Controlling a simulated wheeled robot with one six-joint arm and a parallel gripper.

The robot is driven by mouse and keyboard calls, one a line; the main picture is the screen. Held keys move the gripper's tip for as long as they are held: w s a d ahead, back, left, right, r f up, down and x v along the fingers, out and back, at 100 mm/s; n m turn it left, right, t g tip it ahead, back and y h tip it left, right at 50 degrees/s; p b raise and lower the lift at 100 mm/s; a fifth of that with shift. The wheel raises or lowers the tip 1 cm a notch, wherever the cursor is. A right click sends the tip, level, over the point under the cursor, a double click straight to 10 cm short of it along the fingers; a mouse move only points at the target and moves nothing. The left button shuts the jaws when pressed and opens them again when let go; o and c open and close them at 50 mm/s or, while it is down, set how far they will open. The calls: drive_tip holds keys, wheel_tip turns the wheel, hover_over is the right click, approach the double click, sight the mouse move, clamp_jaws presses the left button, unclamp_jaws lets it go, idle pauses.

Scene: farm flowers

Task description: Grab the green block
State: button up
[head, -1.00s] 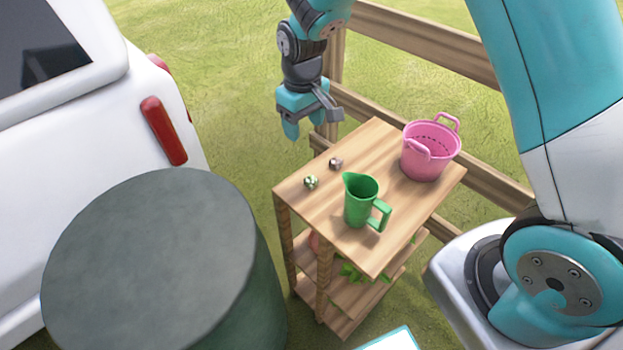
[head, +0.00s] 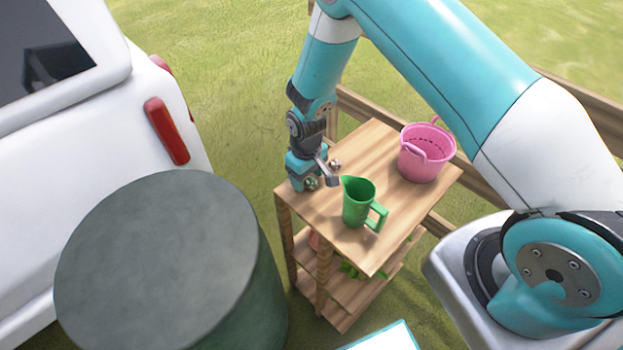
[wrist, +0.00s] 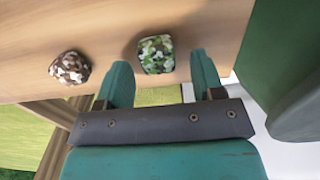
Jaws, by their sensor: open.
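The green block (head: 312,183) is a small camouflage-patterned piece on the wooden table top, near its left corner. In the wrist view the green block (wrist: 156,54) lies just beyond and between the fingertips. My gripper (head: 313,184) is open and low over that corner, and partly covers the block in the head view. In the wrist view my gripper (wrist: 160,68) has its two teal fingers apart with nothing held between them. I cannot tell how high the fingertips are above the table.
A brown camouflage block (wrist: 70,68) lies left of the green one in the wrist view. A green pitcher (head: 358,202) and a pink bucket (head: 426,153) stand on the table (head: 371,253). A dark green cylinder (head: 160,255) and white vehicle (head: 90,130) are left.

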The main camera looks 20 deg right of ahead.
drive_tip(key=shift+f, duration=0.15)
drive_tip(key=c, duration=1)
